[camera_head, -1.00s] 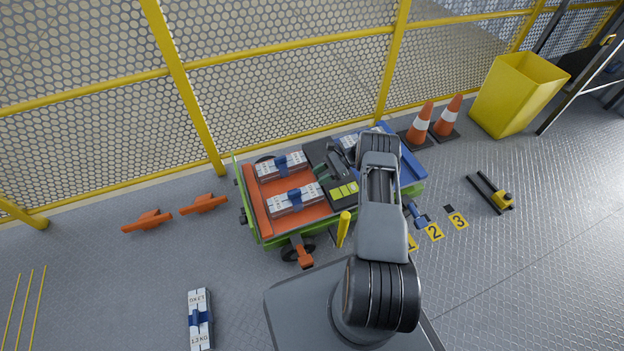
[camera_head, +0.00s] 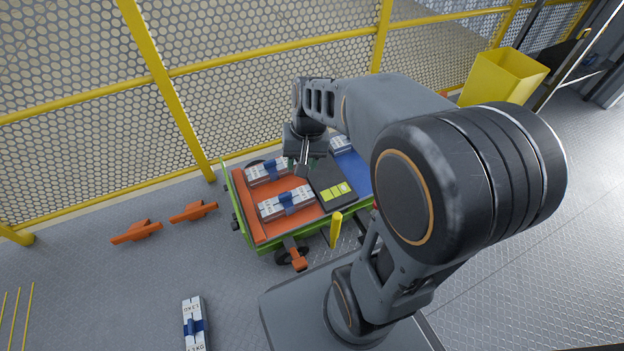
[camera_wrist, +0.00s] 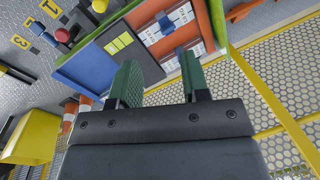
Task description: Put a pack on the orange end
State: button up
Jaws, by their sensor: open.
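The trailer has an orange end (camera_head: 246,213) on the left, a dark middle section and a blue end (camera_head: 356,168) on the right. Two white packs with blue bands lie on the orange end: a rear pack (camera_head: 266,171) and a front pack (camera_head: 283,203). Another pack (camera_head: 340,146) shows partly on the blue end, behind my arm. A pack (camera_head: 194,322) lies on the floor in front. My gripper (camera_head: 304,168) is open and empty, pointing down above the rear of the trailer near the dark middle. Its green fingers (camera_wrist: 157,70) are apart in the wrist view.
A yellow mesh fence (camera_head: 170,110) runs close behind the trailer. A yellow post (camera_head: 335,229) stands at its front side. Orange chocks (camera_head: 137,231) lie on the floor at left. A yellow bin (camera_head: 497,78) stands at the right. Cones (camera_wrist: 69,112) show in the wrist view.

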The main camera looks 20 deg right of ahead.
jog(key=s+n+t+h, duration=0.1)
jog(key=s+n+t, duration=0.1)
jog(key=s, duration=0.5)
jog(key=shift+a+r+n+h, duration=0.25)
jog(key=shift+r+n+h, duration=0.2)
jog(key=shift+n, duration=0.35)
